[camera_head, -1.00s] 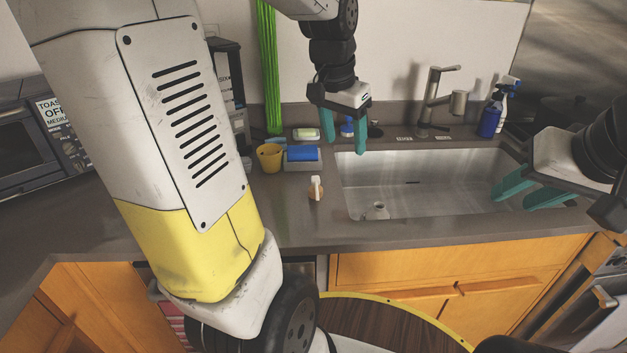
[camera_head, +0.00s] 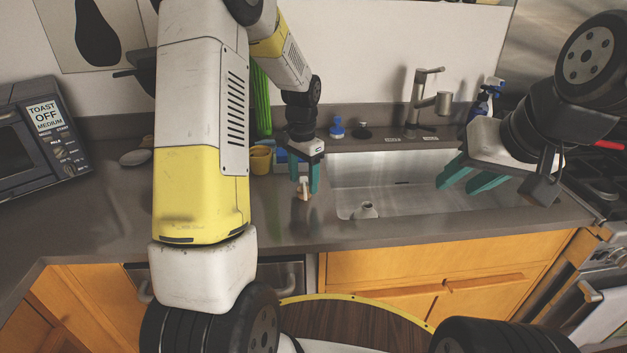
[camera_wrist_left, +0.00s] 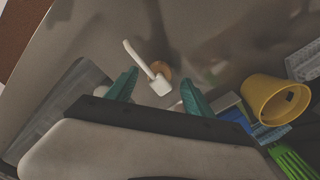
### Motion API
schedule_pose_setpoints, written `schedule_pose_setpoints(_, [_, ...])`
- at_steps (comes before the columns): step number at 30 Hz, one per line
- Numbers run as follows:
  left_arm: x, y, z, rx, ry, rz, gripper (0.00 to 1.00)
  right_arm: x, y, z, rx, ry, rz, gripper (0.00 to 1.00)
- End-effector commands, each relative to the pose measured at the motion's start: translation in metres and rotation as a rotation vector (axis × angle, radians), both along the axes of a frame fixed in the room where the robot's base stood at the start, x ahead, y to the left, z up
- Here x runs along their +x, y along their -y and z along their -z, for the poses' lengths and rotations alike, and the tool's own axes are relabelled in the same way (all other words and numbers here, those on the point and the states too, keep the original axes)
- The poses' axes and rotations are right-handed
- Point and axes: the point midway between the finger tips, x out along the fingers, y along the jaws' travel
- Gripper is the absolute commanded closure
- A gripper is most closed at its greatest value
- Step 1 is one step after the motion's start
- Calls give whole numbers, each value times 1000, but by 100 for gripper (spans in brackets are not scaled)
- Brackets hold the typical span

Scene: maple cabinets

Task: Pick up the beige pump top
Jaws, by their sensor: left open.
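The beige pump top (camera_head: 303,191) is on the grey counter just left of the sink. In the left wrist view it shows a pale spout (camera_wrist_left: 137,57) and a round tan collar (camera_wrist_left: 162,69). My left gripper (camera_head: 305,177) points down over it, open. In the left wrist view the pump top lies between and a little beyond the two teal fingertips (camera_wrist_left: 158,82); I cannot tell whether they touch it. My right gripper (camera_head: 456,184) is open and empty above the right part of the sink.
A yellow cup (camera_head: 260,160) and a blue item (camera_head: 282,157) stand behind the pump top. The steel sink (camera_head: 400,171) holds a small pale object (camera_head: 366,210). A faucet (camera_head: 416,98) and spray bottle (camera_head: 484,100) stand behind. The counter toward the toaster oven (camera_head: 42,133) is mostly clear.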

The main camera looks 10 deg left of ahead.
Motion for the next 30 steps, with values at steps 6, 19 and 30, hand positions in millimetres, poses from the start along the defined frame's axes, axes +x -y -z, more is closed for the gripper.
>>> schedule_pose_setpoints(6, [0, 1, 23, 0, -1, -1, 39, 0, 0, 0, 0, 0, 0, 64])
schedule_pose_setpoints(19, [0, 0, 23, 0, 0, -1, 78, 0, 0, 0, 0, 0, 0, 64])
schedule_pose_setpoints(30, [0, 0, 23, -1, 1, -1, 100, 0, 0, 0, 0, 0, 0, 64])
